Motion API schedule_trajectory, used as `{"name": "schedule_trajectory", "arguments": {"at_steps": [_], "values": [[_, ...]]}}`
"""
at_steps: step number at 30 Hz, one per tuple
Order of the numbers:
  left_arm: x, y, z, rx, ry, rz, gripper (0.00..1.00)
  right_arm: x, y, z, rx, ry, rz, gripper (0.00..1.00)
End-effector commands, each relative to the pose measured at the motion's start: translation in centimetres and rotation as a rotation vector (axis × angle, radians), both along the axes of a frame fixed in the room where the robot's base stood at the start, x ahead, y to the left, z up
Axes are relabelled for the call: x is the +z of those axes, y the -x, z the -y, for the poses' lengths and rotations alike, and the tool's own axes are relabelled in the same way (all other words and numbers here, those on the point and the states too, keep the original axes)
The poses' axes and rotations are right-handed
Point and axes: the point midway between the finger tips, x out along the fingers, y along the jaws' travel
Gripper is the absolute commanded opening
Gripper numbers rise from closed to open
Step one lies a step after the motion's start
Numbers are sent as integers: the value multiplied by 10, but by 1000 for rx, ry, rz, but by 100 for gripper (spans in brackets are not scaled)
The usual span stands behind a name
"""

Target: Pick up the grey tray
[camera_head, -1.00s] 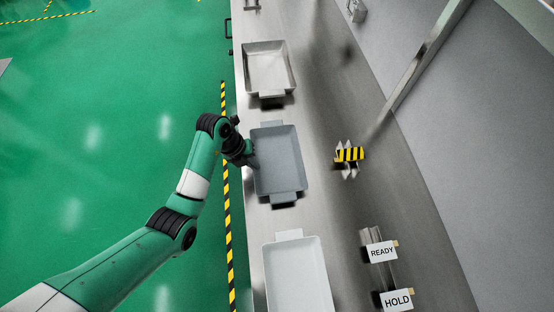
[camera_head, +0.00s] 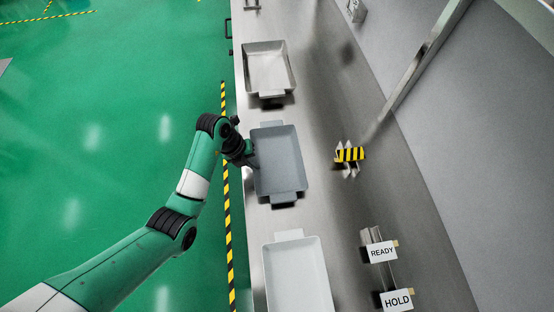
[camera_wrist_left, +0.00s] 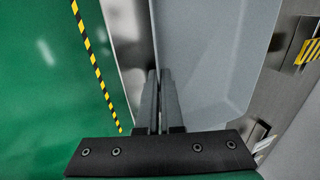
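The grey tray (camera_head: 282,160) is the middle one of three trays in a column on the steel counter, with a tab at its far and near ends. My left gripper (camera_head: 252,161) is at its left long side. In the left wrist view the fingers (camera_wrist_left: 162,72) are close together, one on each side of the left wall of the tray (camera_wrist_left: 215,60), and look shut on it. The finger tips partly hide that rim. I cannot tell whether the tray is off the counter. My right gripper is not in view.
A paler tray (camera_head: 268,68) stands beyond and another pale tray (camera_head: 298,275) nearer on the steel counter (camera_head: 325,215). A black-and-yellow striped part (camera_head: 350,154) is to the right. READY (camera_head: 382,252) and HOLD (camera_head: 397,300) signs stand at the lower right.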

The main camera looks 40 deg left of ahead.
Motion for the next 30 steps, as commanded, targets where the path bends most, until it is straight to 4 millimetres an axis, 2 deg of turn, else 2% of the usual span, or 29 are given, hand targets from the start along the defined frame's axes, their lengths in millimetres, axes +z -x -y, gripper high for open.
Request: {"name": "schedule_trajectory", "arguments": {"at_steps": [13,17,20,23,28,30], "values": [[1,0,0,0,0,1,0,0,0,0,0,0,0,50],[7,0,0,0,0,1,0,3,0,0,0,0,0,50],[19,-1,0,1,-1,3,0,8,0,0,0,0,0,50],[38,-1,0,0,-1,4,0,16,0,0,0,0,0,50],[83,33,14,-2,-1,5,0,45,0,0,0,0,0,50],[104,45,19,-1,0,0,0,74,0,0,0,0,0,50]]}}
